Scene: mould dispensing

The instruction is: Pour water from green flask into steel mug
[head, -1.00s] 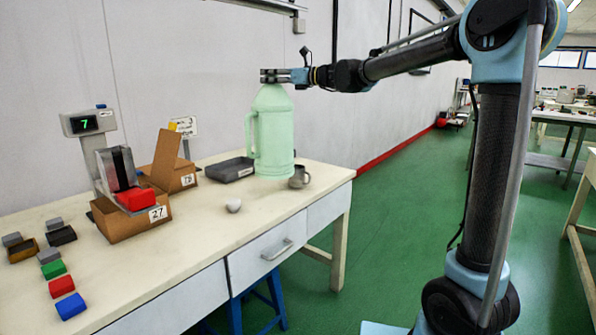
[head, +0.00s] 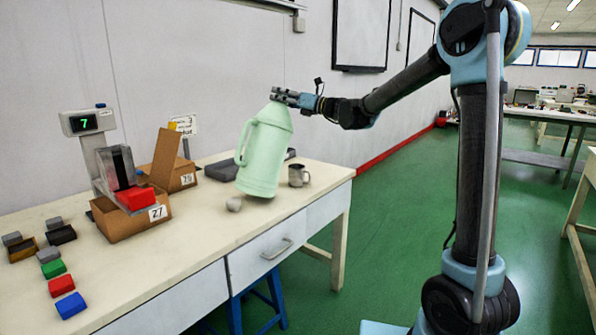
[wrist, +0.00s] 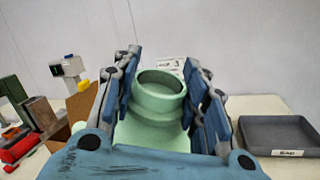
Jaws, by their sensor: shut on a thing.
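The green flask (head: 264,156) is pale green with a side handle on its left. It is held above the table with its top tilted to the right in the head view. My gripper (head: 281,97) is shut on the flask's neck; in the wrist view the open round mouth of the green flask (wrist: 161,84) shows between the fingers of my gripper (wrist: 160,90). The steel mug (head: 299,176) stands upright on the table, to the right of the flask's base and apart from it. No water is visible, and the mug's inside is hidden.
A dark tray (head: 222,170) lies behind the flask, partly hidden; it also shows in the wrist view (wrist: 282,134). A small pale round object (head: 234,204) is near the flask's base. Cardboard boxes (head: 128,226), a display stand (head: 88,123) and coloured blocks (head: 70,305) occupy the table's left.

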